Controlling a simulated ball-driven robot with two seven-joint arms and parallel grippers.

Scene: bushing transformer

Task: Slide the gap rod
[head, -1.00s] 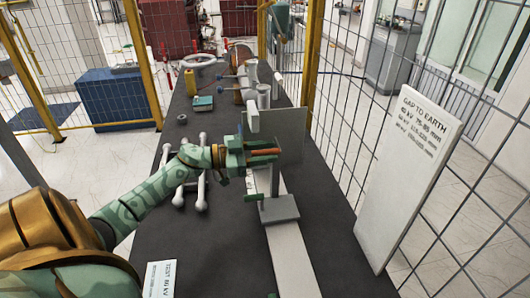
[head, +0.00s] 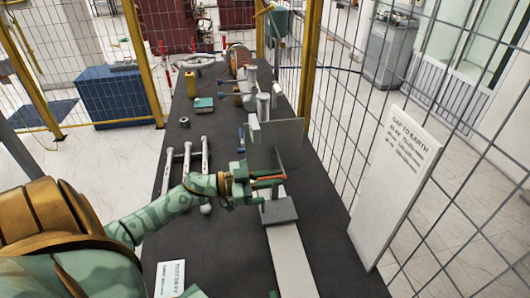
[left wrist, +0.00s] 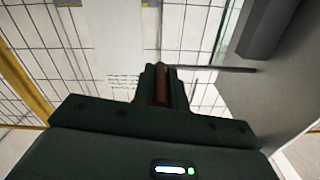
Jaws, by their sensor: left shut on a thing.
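My left gripper (head: 268,182) is above the white rail on the dark table, in front of the upright grey panel (head: 290,145). Its fingers are shut. The rod's gripped end is hidden by the fingers. A grey block (head: 279,211) sits on the white rail (head: 290,255) just below the gripper.
White bars with round ends (head: 187,160) lie left of the gripper. A white gap-to-earth sign (head: 395,180) stands at the right. Wire mesh fencing (head: 345,120) runs along the right side. The near left table top is mostly clear, with a small label card (head: 170,279).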

